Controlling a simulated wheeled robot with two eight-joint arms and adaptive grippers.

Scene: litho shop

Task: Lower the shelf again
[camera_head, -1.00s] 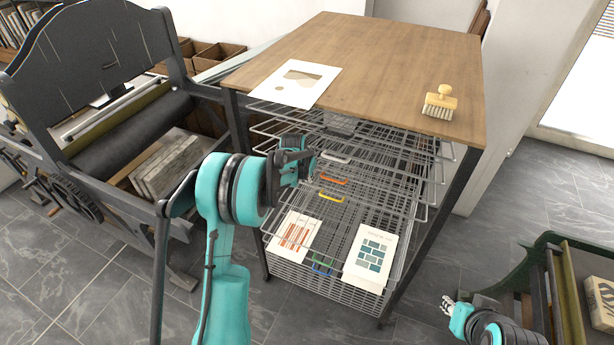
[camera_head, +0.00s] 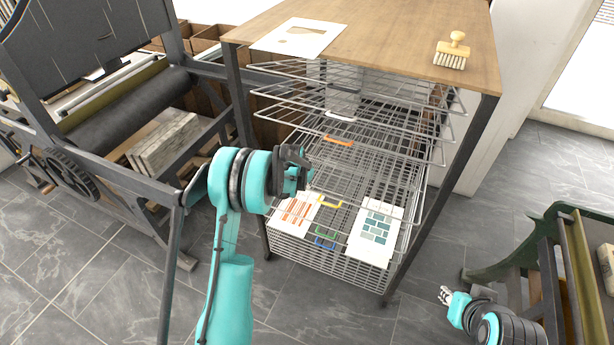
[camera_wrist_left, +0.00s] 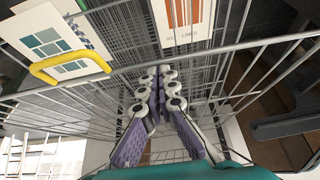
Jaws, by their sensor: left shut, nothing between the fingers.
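The wire drying rack has several shelves with coloured handles. The yellow-handled shelf (camera_head: 329,202) sits low, a little above the green handle (camera_head: 325,232) and blue handle (camera_head: 324,243). The orange handle (camera_head: 338,140) and white handle (camera_head: 340,116) are well above it. The yellow handle (camera_wrist_left: 72,62) also shows in the left wrist view, beside my fingers. My left gripper (camera_head: 306,176) is shut and empty, just above and left of the yellow handle; its fingers (camera_wrist_left: 158,108) are close to the shelf wires, contact unclear. My right gripper (camera_head: 446,295) is low at the right, too small to judge.
Two prints, one orange-striped (camera_head: 299,209) and one blue-blocked (camera_head: 376,227), lie low in the rack. The wooden top (camera_head: 390,40) carries a sheet (camera_head: 298,37) and a brush (camera_head: 452,52). A press (camera_head: 120,120) stands left. A green-framed machine (camera_head: 540,245) stands right.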

